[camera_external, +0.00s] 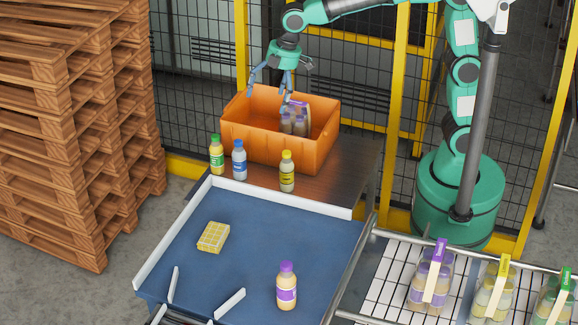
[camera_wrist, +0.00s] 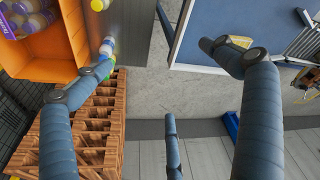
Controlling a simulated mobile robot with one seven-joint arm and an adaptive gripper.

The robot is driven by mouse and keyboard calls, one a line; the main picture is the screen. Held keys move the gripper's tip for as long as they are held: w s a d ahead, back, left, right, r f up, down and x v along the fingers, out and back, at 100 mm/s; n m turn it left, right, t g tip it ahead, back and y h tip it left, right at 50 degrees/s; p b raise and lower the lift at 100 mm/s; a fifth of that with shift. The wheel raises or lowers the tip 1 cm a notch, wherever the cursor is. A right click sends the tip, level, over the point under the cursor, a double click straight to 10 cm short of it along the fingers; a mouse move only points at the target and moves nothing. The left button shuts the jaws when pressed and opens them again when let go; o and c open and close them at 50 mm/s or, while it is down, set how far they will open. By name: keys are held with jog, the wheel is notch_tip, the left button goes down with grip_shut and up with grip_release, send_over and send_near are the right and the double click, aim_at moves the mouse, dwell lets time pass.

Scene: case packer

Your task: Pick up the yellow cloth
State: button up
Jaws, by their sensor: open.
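The yellow cloth (camera_external: 213,237) is a small folded, checked pad lying on the blue surface, left of its middle. In the wrist view a yellow patch that looks like the cloth (camera_wrist: 240,41) shows at upper right, partly hidden by a finger. My gripper (camera_external: 270,95) is open over the orange crate, well above and behind the cloth, and apart from it. In the wrist view its fingers (camera_wrist: 155,58) are spread with nothing between them.
The orange crate (camera_external: 260,148) holds a pack of bottles. Several bottles stand before it, including a yellow-capped one (camera_external: 287,171). A purple-capped bottle (camera_external: 287,286) stands on the blue surface (camera_external: 270,230). Pallets (camera_external: 70,120) are stacked left; bottle packs (camera_external: 430,280) stand right.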

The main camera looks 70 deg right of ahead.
jog(key=w+a+f+n+g+p, duration=0.1)
jog(key=a+f, duration=0.4)
jog(key=a, duration=0.6)
jog(key=w+a+f+n+g+p, duration=0.1)
jog(key=w+a+f+n+p, duration=0.2)
jog(key=a, duration=0.8)
jog(key=w+a+f+n+p, duration=0.2)
jog(key=a+f+n, duration=0.2)
jog(key=a+f, duration=0.3)
jog(key=a, duration=0.4)
jog(key=shift+w+a+g+p, duration=0.25)
jog(key=shift+w+g+p, duration=0.1)
jog(key=shift+g, duration=0.05)
send_over(210, 233)
jog(key=shift+w+d+f+p, duration=0.1)
jog(key=shift+d+f+p, duration=0.05)
jog(key=shift+f, duration=1.25)
jog(key=shift+w+d+f+p, duration=0.1)
jog(key=shift+f+p, duration=0.05)
jog(key=shift+f, duration=1.2)
jog(key=shift+d+f+p, duration=0.15)
jog(key=shift+f, duration=1.25)
jog(key=shift+f, duration=0.1)
